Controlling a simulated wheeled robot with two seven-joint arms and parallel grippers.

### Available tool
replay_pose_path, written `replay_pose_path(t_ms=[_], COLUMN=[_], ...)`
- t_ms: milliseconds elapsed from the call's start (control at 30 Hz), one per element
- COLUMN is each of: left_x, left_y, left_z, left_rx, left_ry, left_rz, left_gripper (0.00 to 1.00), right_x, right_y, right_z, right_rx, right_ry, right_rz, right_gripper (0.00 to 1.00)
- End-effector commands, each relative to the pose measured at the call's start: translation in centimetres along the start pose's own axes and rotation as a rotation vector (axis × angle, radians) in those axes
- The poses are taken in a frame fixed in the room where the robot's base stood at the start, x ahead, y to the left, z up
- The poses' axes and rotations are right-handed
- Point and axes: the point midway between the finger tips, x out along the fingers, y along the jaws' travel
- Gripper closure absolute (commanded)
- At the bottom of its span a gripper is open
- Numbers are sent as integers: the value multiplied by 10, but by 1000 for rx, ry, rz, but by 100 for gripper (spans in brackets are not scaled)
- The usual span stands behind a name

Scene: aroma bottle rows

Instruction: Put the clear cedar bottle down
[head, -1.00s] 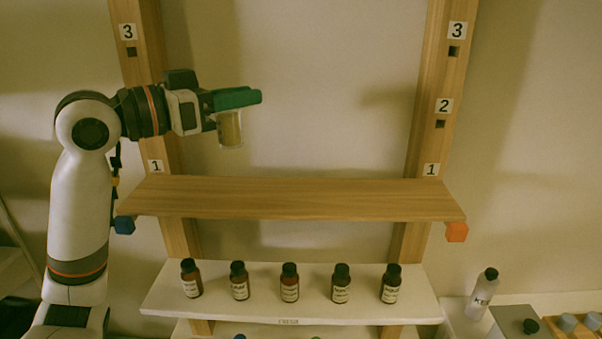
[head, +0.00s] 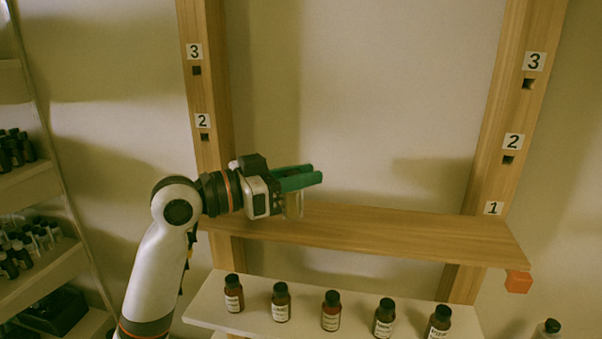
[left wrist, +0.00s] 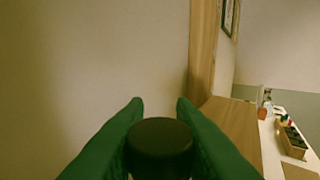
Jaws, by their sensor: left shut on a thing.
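The clear bottle (head: 294,205) hangs upright below the green fingers of my left gripper (head: 305,178) in the head view. Its dark cap (left wrist: 160,147) sits between the fingers (left wrist: 158,108) in the left wrist view. The gripper is shut on it. The bottle is in front of or over the left part of the wooden shelf board (head: 400,235); I cannot tell whether its base touches the board. Its label cannot be read. My right gripper is not in view.
Several brown bottles (head: 331,311) stand in a row on the white shelf (head: 256,320) below. Wooden posts (head: 503,130) with numbered holes flank the board. An orange block (head: 518,281) is at its right end. The board's top looks bare right of the bottle.

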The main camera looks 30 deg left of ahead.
Motion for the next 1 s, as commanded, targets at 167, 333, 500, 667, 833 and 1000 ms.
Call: replay_pose_path(t_ms=[167,333,500,667,833,1000], left_x=[0,0,0,0,-15,-50], left_y=[0,0,0,0,1,1], left_z=[0,0,0,1,-3,-5], left_rx=[1,1,1,1,3,4], left_ry=[-1,0,0,0,0,1], left_rz=[0,0,0,0,3,5], left_gripper=[100,62,55,55,55,55], right_x=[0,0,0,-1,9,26], right_y=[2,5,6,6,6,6], right_z=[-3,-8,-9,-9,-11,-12], right_rx=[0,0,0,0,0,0], right_ry=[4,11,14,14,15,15], right_rz=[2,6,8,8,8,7], right_gripper=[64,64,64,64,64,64])
